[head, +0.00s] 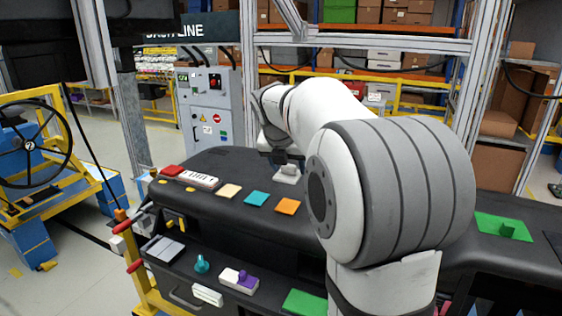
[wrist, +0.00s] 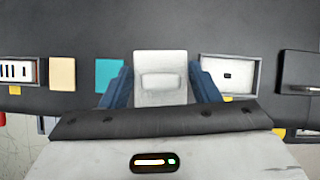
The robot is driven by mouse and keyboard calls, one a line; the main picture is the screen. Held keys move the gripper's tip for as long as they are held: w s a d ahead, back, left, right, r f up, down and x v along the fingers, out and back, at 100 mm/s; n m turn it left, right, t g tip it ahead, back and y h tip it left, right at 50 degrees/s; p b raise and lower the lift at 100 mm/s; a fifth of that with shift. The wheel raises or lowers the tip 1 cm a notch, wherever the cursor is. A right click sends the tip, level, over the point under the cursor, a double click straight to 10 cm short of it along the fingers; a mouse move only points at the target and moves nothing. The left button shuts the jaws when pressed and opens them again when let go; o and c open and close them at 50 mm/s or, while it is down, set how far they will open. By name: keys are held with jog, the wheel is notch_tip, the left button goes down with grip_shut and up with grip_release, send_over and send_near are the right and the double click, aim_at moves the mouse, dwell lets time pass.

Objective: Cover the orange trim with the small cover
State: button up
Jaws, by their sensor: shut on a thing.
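The orange trim (head: 288,206) is a flat square on the black dashboard, bare in the head view, right of a teal square. It does not show in the wrist view. My gripper (head: 286,162) is shut on a small white cover (head: 288,175). In the wrist view the blue fingers of my gripper (wrist: 161,85) stand on either side of the cover (wrist: 160,62), which has a raised block in its middle. In the head view the cover appears beyond the orange trim. I cannot tell its height above the dashboard.
A teal square (head: 257,198) and a beige square (head: 229,190) lie left of the orange trim. A white switch panel (head: 196,178) is further left. A purple-and-white part (head: 239,280) and a teal knob (head: 202,264) are on the lower ledge. A green plate (head: 504,227) is at right.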

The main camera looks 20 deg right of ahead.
jog(key=shift+s+a+r, duration=0.1)
jog(key=shift+s, duration=0.1)
jog(key=shift+w, duration=0.15)
jog(key=shift+r+p, duration=0.1)
jog(key=shift+p, duration=0.25)
jog(key=shift+m+h, duration=0.3)
jog(key=shift+m, duration=0.1)
jog(key=shift+f+b, duration=2.05)
jog(key=shift+f, duration=1.8)
jog(key=shift+f, duration=0.75)
jog(key=o, duration=1.1)
jog(key=shift+b+v, duration=0.5)
jog(key=shift+v, duration=3.45)
jog(key=s+a+f+m+y, duration=0.1)
jog(key=s+a+f+m, duration=0.2)
jog(key=s+f+m, duration=0.2)
jog(key=s+a+f+m+y, duration=0.2)
jog(key=s+f+m, duration=0.3)
jog(key=s+m, duration=0.7)
jog(key=s+a+f+m+g+y, duration=0.1)
jog(key=s+a+f+m, duration=0.3)
jog(key=s+m, duration=0.4)
jog(key=shift+s+a+f+m+y, duration=0.1)
jog(key=shift+s+f+m+y, duration=0.15)
jog(key=shift+m, duration=0.45)
jog(key=shift+s+a+f+m+y, duration=0.15)
jog(key=shift+f+m, duration=0.15)
jog(key=shift+m, duration=0.4)
